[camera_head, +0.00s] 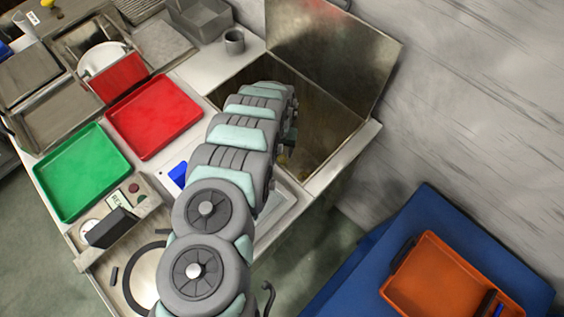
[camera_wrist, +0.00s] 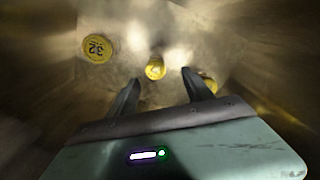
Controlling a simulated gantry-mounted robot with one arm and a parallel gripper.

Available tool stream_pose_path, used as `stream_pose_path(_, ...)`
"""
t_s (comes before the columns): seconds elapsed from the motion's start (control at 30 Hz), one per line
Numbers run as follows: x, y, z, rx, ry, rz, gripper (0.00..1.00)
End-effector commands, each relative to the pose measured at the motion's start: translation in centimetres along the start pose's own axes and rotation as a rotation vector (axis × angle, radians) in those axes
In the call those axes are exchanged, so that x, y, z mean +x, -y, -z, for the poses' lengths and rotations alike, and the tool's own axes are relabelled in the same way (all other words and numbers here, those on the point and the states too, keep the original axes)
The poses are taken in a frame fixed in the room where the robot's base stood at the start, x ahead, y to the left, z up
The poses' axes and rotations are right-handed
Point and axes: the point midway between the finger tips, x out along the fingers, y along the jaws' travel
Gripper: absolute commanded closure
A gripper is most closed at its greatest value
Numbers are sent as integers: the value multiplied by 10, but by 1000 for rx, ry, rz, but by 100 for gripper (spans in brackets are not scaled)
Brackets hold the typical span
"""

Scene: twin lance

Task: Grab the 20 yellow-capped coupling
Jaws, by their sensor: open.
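In the wrist view a yellow cap marked 32 (camera_wrist: 97,48) lies at the upper left. A second, smaller yellow-capped coupling (camera_wrist: 155,69) shows near the middle, in line with the gap between my fingertips; no number is readable on it. A third yellow cap (camera_wrist: 209,84) is partly hidden behind the right finger. My gripper (camera_wrist: 160,77) is open, with nothing seen between its fingers. How far its tips are from the middle coupling is hard to tell. In the head view my arm reaches into the metal bin (camera_head: 330,115) and hides the gripper.
The bin's raised metal lid or panel (camera_head: 335,50) stands behind it. A red tray (camera_head: 155,115) and a green tray (camera_head: 82,172) lie on the bench at left. A grey cup (camera_head: 234,41) stands near the bin. An orange tray (camera_head: 440,275) lies on a blue surface at lower right.

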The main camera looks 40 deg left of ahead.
Motion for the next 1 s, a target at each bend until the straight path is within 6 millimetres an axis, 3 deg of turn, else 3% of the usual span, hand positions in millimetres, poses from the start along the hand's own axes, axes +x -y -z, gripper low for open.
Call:
stream_pose_path(0.13,28,-1,-1,0,1,-2,41)
stream_pose_path(0.37,42,-2,0,0,0,-1,41)
stream_pose_path(0.7,87,-9,0,-1,0,-2,41)
stream_pose_path(1.0,87,-9,-1,-1,2,-1,43)
